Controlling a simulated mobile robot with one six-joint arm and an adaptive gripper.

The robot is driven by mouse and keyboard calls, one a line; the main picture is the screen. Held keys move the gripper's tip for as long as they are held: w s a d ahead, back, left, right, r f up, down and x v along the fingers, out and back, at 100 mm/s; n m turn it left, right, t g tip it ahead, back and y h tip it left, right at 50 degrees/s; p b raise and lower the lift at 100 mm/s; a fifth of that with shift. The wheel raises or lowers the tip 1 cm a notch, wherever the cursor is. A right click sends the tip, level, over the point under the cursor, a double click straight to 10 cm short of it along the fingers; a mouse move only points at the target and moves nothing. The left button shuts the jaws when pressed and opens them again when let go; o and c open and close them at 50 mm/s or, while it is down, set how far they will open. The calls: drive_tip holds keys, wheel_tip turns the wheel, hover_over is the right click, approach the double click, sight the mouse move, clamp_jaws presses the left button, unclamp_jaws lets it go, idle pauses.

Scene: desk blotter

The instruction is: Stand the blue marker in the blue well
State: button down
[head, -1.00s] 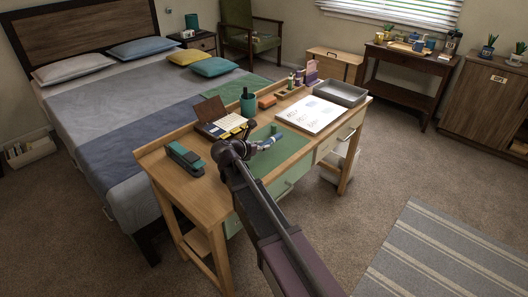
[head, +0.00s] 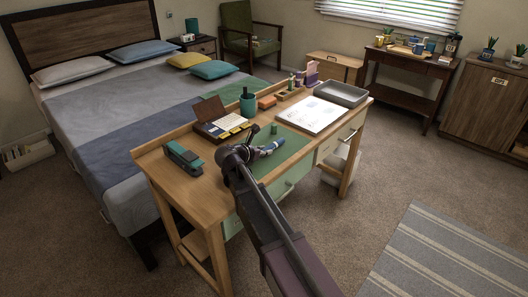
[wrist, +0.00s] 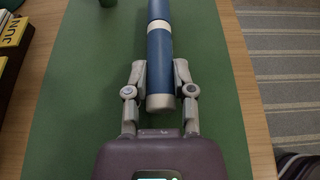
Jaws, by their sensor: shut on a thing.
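The blue marker (wrist: 159,55), with pale bands and a pale end, lies lengthwise between the fingers of my gripper (wrist: 160,86) in the wrist view. The fingers are shut on it near its pale end, and its far end runs out of the top of the picture. In the head view my gripper (head: 262,151) is over the green blotter (head: 292,147), with the marker pointing to the right and slightly up in the picture. I cannot tell whether the marker touches the blotter. I cannot make out a blue well.
A small green upright thing (head: 274,129) stands on the blotter beyond the marker. A calendar (head: 222,127), a stapler (head: 183,158) and a teal pen cup (head: 247,106) stand to the left and back. Papers (head: 312,114) and a grey tray (head: 341,93) lie to the right.

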drive_tip(key=shift+f, duration=0.2)
drive_tip(key=shift+c, duration=2.3)
unclamp_jaws()
drive_tip(key=p+v, duration=0.5)
drive_tip(key=v, duration=0.9)
drive_tip(key=shift+d, duration=0.1)
drive_tip(key=shift+w, duration=0.1)
